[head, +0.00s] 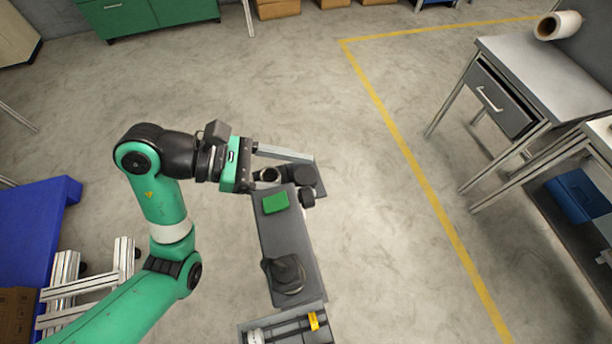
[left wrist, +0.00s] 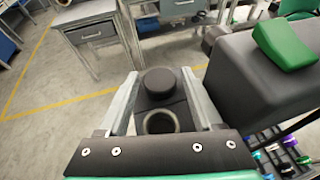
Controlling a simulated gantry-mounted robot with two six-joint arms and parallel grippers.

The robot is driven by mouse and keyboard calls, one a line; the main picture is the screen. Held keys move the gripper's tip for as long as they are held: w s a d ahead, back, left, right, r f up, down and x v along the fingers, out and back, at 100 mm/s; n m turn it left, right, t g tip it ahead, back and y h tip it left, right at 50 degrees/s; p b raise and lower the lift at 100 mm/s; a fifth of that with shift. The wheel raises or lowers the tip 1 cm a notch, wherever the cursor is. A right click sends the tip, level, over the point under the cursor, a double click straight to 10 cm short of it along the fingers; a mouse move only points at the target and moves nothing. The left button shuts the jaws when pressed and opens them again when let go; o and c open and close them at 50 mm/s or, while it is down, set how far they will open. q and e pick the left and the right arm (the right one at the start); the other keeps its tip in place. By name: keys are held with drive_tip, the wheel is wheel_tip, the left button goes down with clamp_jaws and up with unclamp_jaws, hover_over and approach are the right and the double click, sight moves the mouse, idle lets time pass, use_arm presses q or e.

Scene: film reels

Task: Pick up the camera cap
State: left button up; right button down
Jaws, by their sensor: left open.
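A dark round piece that looks like the camera cap (left wrist: 160,80) sits on a small dark platform between the fingers of my left gripper (left wrist: 158,74) in the left wrist view. In the head view the cap (head: 297,179) is beyond the open ring, near the ends of the fingers. My left gripper (head: 308,178) is open, with a gap on each side of the cap in the wrist view. An open ring (left wrist: 160,123) lies nearer the palm, also between the fingers. I cannot tell the exact height of the fingers over the cap. My right gripper is not in view.
A long grey box (head: 283,233) beside the gripper carries a green block (head: 275,202) and a black knob-like part (head: 286,273). A lower tray with a yellow part (head: 313,321) is in front. A drawer table (head: 545,75) stands right. Floor between is clear.

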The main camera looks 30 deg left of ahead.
sight(297, 176)
use_arm(q)
clamp_jaws()
drive_tip(key=shift+r, duration=0.1)
wheel_tip(297, 176, up, 9)
drive_tip(key=p, duration=0.4)
drive_tip(key=shift+r, duration=0.45)
